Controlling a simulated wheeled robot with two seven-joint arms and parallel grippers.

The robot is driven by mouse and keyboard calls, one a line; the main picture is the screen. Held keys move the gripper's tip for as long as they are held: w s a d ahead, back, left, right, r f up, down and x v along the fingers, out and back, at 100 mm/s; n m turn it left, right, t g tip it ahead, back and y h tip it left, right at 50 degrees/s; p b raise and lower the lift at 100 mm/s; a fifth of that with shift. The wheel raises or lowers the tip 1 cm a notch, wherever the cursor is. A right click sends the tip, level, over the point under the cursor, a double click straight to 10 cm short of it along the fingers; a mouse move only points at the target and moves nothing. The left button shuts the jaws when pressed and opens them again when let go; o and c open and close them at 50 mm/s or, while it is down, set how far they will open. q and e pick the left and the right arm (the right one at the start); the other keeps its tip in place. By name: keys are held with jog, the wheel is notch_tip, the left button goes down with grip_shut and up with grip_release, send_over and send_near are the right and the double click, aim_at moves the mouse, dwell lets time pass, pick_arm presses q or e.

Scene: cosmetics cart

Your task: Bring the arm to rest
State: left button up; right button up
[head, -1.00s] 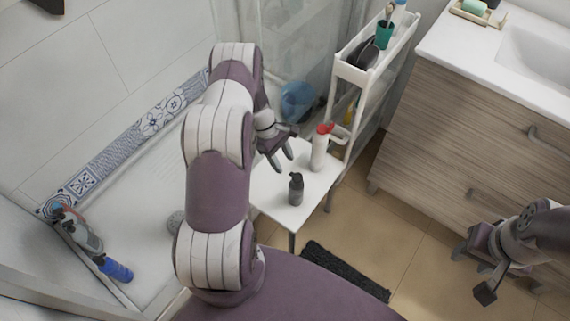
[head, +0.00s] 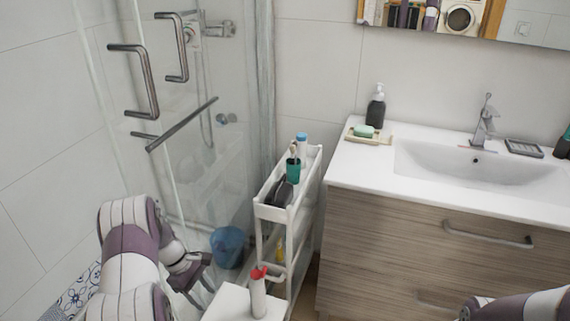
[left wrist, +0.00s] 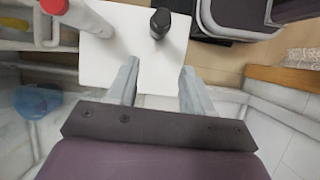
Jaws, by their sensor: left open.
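My left arm comes in at the lower left of the head view. Its gripper (head: 196,285) hangs at the left side of the white stool (head: 232,303), apart from the items on it. In the left wrist view the two fingers (left wrist: 156,92) are spread over the stool top (left wrist: 115,50) with nothing between them. A white bottle with a red cap (head: 258,292) stands on the stool. A dark bottle (left wrist: 160,22) stands there too, ahead of the fingers in the wrist view. My right arm shows only in part at the lower right; its fingers are out of frame.
A narrow white cart (head: 272,212) with a teal cup (head: 293,170) stands behind the stool. A wooden vanity (head: 400,255) with a white sink is on the right. The glass shower door (head: 165,150) is at left. A blue bucket (head: 228,247) stands beside the cart.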

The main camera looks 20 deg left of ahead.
pick_arm(q)
jog(key=s+d+r+m+y+p, duration=0.1)
jog(key=s+d+r+m+p, duration=0.2)
jog(key=r, duration=0.6)
jog(key=s+d+r+m+t+y+p, duration=0.1)
jog(key=s+d+r+m+y+p, duration=0.1)
jog(key=s+d+r+m+p, duration=0.2)
jog(key=s+d+r+m+y+p, duration=0.2)
jog(key=s+d+r+m+p, duration=0.1)
jog(key=s+d+r+m, duration=0.4)
jog(key=d+r+m, duration=0.3)
jog(key=r, duration=0.3)
jog(key=shift+d+r+t, duration=0.15)
jog(key=shift+r+t, duration=0.25)
jog(key=shift+s, duration=0.15)
